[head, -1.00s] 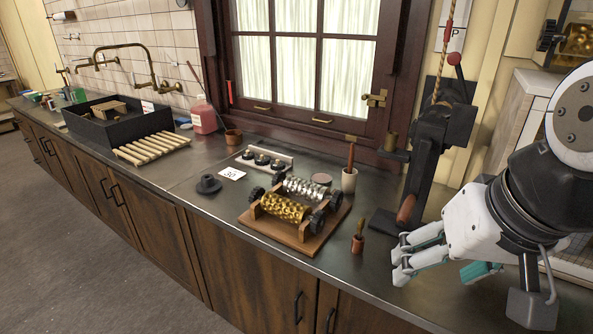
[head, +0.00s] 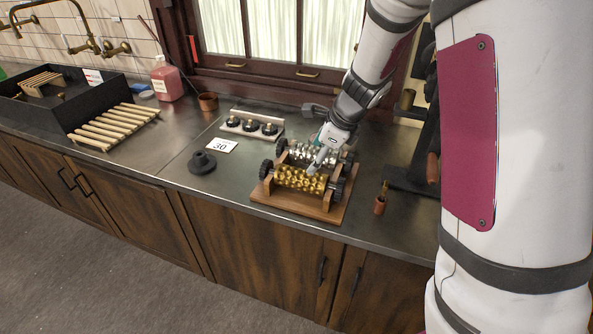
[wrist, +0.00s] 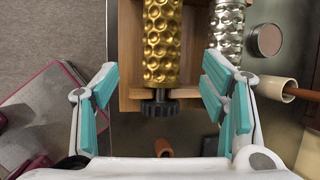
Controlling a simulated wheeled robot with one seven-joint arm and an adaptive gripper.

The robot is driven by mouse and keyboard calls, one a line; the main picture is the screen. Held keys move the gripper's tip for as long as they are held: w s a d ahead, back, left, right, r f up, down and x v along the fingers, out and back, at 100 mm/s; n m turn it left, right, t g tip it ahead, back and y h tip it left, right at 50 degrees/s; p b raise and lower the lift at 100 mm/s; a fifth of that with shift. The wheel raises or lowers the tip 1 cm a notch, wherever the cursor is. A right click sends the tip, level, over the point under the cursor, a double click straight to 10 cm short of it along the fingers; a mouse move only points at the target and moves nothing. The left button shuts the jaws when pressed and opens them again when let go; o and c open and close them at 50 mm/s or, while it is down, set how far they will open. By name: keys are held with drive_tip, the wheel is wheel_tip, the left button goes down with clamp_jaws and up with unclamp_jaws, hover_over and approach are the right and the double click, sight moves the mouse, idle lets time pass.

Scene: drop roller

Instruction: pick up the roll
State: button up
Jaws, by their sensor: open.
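Two embossed rolls lie side by side on a wooden stand (head: 291,203) on the counter. The gold roll (head: 299,180) is at the front, with black knobs at its ends. The silver roll (head: 300,152) lies behind it, partly hidden by my gripper (head: 322,160). In the wrist view, the gold roll (wrist: 162,45) runs between my open fingers, a little left of the middle, with its black end knob (wrist: 158,103) nearest me. The silver roll (wrist: 226,40) is ahead of the right finger. My gripper (wrist: 160,100) is empty above the stand; I cannot tell whether it touches anything.
A black cone-shaped piece (head: 202,162), a card marked 30 (head: 221,146) and a knob rack (head: 252,125) are to the left. A black sink (head: 50,114) is farther left.

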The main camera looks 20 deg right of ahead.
sight(305, 175)
drive_tip(key=x, duration=0.9)
drive_tip(key=b+x, duration=0.1)
drive_tip(key=x, duration=0.4)
drive_tip(key=shift+d+f, duration=0.15)
drive_tip(key=shift+d, duration=0.1)
clamp_jaws()
drive_tip(key=shift+w, duration=0.1)
